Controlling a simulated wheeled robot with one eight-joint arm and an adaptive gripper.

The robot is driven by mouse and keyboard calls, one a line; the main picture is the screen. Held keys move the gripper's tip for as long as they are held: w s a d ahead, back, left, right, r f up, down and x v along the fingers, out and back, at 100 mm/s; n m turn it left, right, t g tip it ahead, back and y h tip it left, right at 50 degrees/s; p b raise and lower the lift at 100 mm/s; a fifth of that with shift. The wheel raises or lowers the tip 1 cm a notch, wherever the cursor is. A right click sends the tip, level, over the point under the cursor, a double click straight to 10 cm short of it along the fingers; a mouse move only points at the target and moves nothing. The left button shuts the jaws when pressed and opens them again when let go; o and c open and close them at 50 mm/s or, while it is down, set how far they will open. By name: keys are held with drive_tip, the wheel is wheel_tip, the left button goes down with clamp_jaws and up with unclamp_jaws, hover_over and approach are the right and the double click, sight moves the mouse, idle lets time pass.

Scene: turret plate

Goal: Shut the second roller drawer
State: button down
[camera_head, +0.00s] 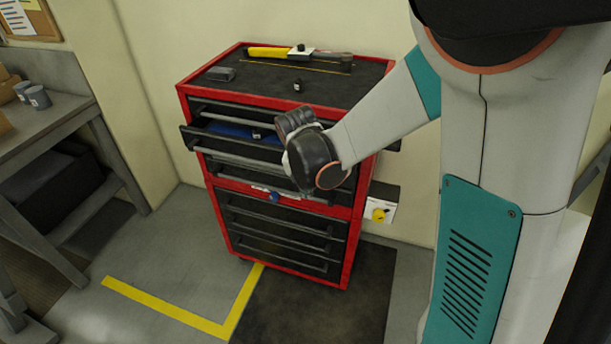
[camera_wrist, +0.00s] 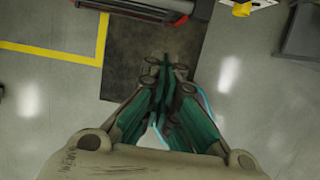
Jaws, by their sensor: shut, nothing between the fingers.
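The red roller cabinet (camera_head: 356,215) stands against the wall in the head view. Its second drawer from the top (camera_head: 214,139) sticks out from the cabinet, with something blue and a small dark item inside. My arm covers the right part of this drawer in the head view. My gripper (camera_wrist: 165,62) shows in the wrist view with its fingers together and empty, above the dark floor mat. A part of the cabinet with a red edge shows at the top of the wrist view, beyond the fingertips. In the head view the fingertips cannot be made out.
A yellow-handled tool (camera_head: 268,52) and small items lie on the cabinet top. A grey workbench (camera_head: 45,118) stands at the left. A yellow floor line (camera_head: 180,315) and dark mat (camera_head: 320,300) lie in front. A white box with a yellow part (camera_head: 379,214) is right of the cabinet.

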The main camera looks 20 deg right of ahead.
drive_tip(key=w+d, duration=0.1)
drive_tip(key=w+d+f, duration=0.1)
drive_tip(key=w, duration=0.1)
drive_tip(key=shift+w+d+f, duration=0.15)
drive_tip(key=shift+w+d, duration=0.05)
drive_tip(key=w+d, duration=0.1)
drive_tip(key=w, duration=0.1)
drive_tip(key=w+d, duration=0.2)
drive_tip(key=w+d+b, duration=0.1)
drive_tip(key=w+d, duration=0.1)
drive_tip(key=shift+w, duration=0.4)
